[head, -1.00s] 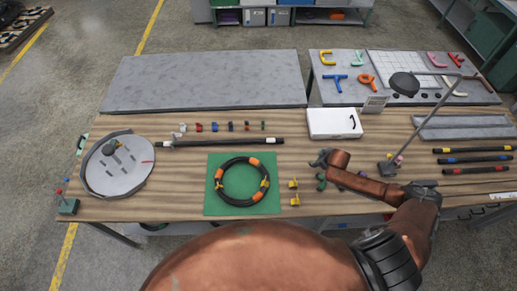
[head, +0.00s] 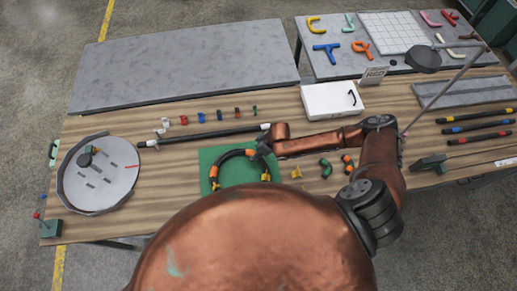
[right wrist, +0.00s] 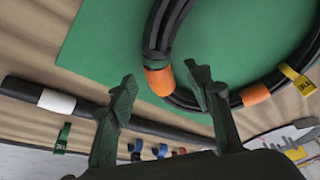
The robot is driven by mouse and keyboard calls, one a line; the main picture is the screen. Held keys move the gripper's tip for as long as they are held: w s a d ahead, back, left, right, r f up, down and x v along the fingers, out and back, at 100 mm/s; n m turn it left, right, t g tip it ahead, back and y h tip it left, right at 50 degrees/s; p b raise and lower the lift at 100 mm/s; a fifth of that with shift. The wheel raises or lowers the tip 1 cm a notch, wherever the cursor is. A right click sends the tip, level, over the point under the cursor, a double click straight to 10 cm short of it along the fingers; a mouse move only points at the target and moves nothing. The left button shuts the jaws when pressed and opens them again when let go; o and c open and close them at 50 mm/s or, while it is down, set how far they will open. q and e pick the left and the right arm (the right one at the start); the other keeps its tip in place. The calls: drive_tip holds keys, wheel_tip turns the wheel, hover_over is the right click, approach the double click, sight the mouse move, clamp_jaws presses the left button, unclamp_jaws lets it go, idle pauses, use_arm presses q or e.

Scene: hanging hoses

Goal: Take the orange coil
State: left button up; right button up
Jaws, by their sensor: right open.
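The coil (head: 229,154) is a black hose ring with orange bands and yellow tags, lying on a green mat (head: 207,158). My shoulder hides its near part in the head view. My right gripper (head: 263,146) is at the coil's right upper edge. In the right wrist view the coil (right wrist: 183,30) runs down from the top and curves right. The open fingers of the right gripper (right wrist: 162,80) have an orange band between them in the picture; I cannot tell whether they touch it. My left gripper is in neither current view.
A black rod (head: 205,136) lies behind the mat, with small coloured clips (head: 210,116) beyond it. A round grey tray (head: 100,178) stands left. A white case (head: 333,100) is behind my right arm. Green and orange fittings (head: 326,168) lie right of the mat.

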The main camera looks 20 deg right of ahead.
drive_tip(key=shift+w+a+f, duration=0.2)
drive_tip(key=shift+w+f, duration=0.05)
drive_tip(key=shift+f, duration=0.35)
drive_tip(key=shift+a+f, duration=0.1)
drive_tip(key=shift+f, duration=0.25)
drive_tip(key=shift+w+f, duration=0.1)
drive_tip(key=shift+f, duration=0.2)
drive_tip(key=c, duration=0.5)
clamp_jaws()
use_arm(q)
drive_tip(key=shift+w+r, duration=0.1)
drive_tip(key=shift+w, duration=0.9)
drive_tip(key=shift+w, duration=0.1)
